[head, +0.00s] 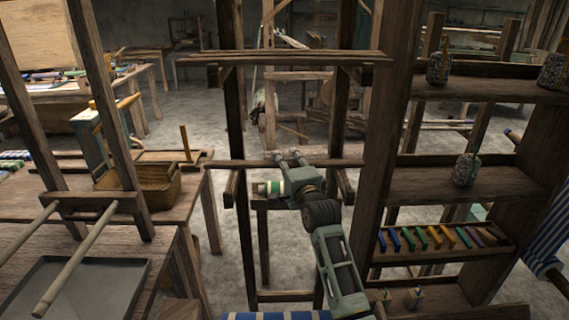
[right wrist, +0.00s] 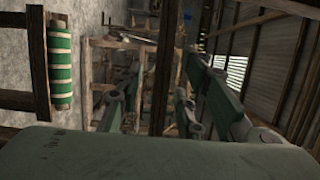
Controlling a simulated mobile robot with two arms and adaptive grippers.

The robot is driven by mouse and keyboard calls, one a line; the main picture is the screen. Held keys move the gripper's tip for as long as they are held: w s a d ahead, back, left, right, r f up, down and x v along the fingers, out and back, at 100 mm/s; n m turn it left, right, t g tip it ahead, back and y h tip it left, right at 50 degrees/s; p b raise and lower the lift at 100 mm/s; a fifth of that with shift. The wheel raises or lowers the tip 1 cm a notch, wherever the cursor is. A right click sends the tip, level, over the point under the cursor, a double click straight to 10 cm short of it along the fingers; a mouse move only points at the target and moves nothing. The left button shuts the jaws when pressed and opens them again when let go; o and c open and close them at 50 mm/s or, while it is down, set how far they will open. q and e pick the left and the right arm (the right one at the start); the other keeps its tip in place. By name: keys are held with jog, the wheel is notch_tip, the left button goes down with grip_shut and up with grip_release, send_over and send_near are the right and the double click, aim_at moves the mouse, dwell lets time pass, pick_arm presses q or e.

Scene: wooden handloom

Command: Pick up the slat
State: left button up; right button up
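A long thin wooden slat (head: 235,163) lies level across the loom frame in the middle of the head view. My right gripper (head: 289,157) reaches up to it from below, with its two fingertips apart at the slat. In the right wrist view a wooden bar (right wrist: 163,65), probably the slat, runs upright between the green fingers (right wrist: 165,100). The fingers stand apart on either side of it, and I see no clear contact. The gripper hides part of the slat in the head view. My left gripper is in neither view.
A wooden upper beam (head: 285,58) crosses above the slat. A green and white roll (head: 268,188) sits close to my right gripper. A shelf (head: 465,183) with cones and coloured pieces stands right. A basket (head: 158,184) and a grey tray (head: 75,290) are on the left.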

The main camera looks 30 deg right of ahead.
grip_shut()
dwell(0.3)
dwell(0.3)
